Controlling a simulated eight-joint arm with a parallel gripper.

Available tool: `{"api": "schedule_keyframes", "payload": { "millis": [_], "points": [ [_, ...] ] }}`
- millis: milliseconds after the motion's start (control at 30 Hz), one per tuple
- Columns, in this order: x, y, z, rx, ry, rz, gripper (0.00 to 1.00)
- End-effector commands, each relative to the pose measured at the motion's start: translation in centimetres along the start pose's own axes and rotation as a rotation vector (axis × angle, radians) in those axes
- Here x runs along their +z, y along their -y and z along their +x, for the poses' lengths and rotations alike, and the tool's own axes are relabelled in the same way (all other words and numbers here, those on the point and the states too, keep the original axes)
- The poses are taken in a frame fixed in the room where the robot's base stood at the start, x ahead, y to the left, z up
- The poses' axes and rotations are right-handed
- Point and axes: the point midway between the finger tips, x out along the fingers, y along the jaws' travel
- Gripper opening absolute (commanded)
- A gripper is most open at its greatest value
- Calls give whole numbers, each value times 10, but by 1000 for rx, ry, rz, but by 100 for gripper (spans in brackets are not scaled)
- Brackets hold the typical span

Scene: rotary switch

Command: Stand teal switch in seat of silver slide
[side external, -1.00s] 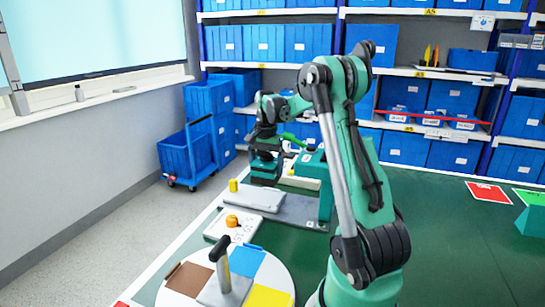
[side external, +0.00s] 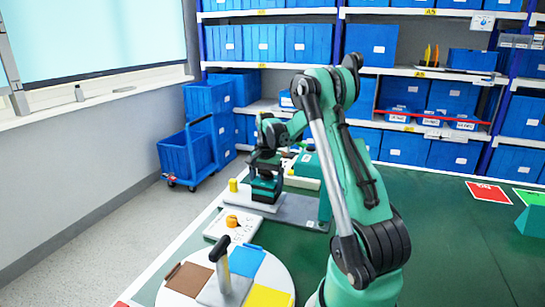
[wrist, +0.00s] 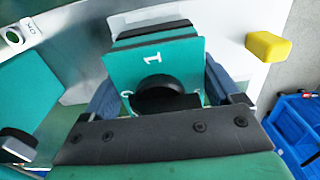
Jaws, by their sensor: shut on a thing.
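The teal switch (side external: 267,188), a teal box, hangs below my gripper (side external: 265,170) in the side view, close over the silver slide (side external: 254,204). In the wrist view the switch (wrist: 152,65) shows a face marked "1" and a round black knob, between the two fingers of my gripper (wrist: 158,92), which is shut on it. The silver slide is a pale grey plate; part of it shows behind the switch in the wrist view (wrist: 205,18). The seat is hidden, and I cannot tell whether the switch touches the slide.
A yellow block (side external: 233,185) stands at the slide's left end. A teal housing (side external: 325,190) stands to the right on the grey base. In front are a white plate with an orange knob (side external: 232,221) and a round board with coloured sectors and a T-handle (side external: 221,262).

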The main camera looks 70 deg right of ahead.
Motion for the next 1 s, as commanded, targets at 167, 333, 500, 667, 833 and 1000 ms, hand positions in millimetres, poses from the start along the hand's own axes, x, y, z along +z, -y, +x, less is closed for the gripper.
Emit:
{"api": "schedule_keyframes", "payload": {
  "millis": [167, 333, 500, 667, 833, 1000],
  "points": [
    [0, 0, 0, 0, 0, 0, 38],
    [0, 0, 0, 0, 0, 0, 92],
    [0, 0, 0, 0, 0, 0, 100],
    [0, 0, -4, 0, 0, 0, 100],
    [0, 0, -28, 0, 0, 0, 100],
    [0, 0, -49, 0, 0, 0, 100]
  ]
}}
